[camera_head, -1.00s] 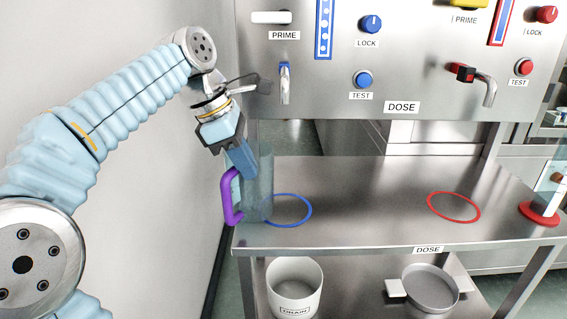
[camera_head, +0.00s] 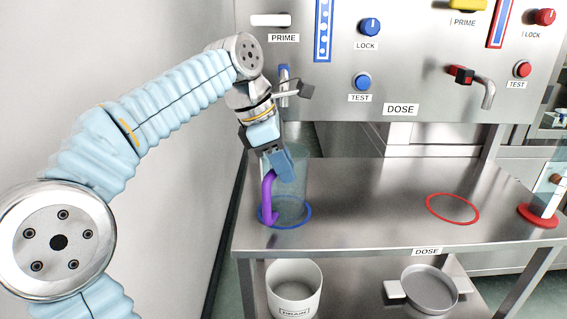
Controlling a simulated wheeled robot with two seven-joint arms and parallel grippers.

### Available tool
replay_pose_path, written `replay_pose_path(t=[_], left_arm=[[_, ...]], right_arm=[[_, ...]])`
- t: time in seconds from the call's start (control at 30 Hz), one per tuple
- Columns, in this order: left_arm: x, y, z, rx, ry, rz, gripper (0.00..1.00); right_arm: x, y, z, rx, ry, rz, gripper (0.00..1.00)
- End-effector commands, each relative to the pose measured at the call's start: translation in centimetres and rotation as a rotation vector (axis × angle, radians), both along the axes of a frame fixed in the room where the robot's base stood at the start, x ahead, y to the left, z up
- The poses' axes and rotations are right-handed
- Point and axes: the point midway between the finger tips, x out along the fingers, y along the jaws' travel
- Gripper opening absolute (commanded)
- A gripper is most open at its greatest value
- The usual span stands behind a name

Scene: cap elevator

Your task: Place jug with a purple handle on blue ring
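The clear jug with a purple handle (camera_head: 268,190) is upright above the table's left end, its handle facing left. The blue ring (camera_head: 308,215) lies flat on the table. In the head view the jug's base falls within the ring; I cannot tell whether it rests on the surface. My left gripper (camera_head: 279,165) comes from above, its blue fingers at the jug's upper part near the handle. It appears shut on the jug, though the contact is partly hidden. My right gripper is not in view.
A blue-marked tap (camera_head: 284,85) hangs above the jug. A white drain bucket (camera_head: 294,290) and a metal pan (camera_head: 430,288) are below. The table's middle is clear.

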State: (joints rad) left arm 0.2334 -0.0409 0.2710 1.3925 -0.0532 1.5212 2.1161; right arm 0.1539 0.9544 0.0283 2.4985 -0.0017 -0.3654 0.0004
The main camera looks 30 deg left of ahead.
Motion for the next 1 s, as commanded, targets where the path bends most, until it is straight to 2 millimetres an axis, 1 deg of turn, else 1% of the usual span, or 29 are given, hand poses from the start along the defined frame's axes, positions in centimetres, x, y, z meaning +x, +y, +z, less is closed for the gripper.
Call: replay_pose_path(t=[0.27, 0.37, 0.47, 0.7, 0.8, 0.9, 1.0], left_arm=[[0.0, 0.0, 0.0, 0.0, 0.0, 0.0, 0.35], [-0.1, 0.1, 0.5, 0.0, -0.001, 0.0, 0.35], [-0.4, 0.5, 1.9, 0.0, -0.002, 0.001, 0.35], [-1.8, 2.0, 7.1, 0.0, -0.003, -0.001, 0.35], [-2.4, 2.6, 9.0, 0.0, -0.002, 0.0, 0.35], [-2.8, 3.0, 10.2, 0.0, -0.001, 0.0, 0.35], [-3.1, 3.3, 11.0, 0.0, -0.001, 0.0, 0.35]], right_arm=[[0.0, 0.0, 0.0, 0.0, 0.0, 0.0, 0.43], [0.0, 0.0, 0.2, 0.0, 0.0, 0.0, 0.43], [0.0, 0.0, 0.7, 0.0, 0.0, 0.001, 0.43], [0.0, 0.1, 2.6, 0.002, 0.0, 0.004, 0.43], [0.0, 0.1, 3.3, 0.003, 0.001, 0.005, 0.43], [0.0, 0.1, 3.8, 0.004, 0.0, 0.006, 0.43], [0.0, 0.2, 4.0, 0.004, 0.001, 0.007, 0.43]])
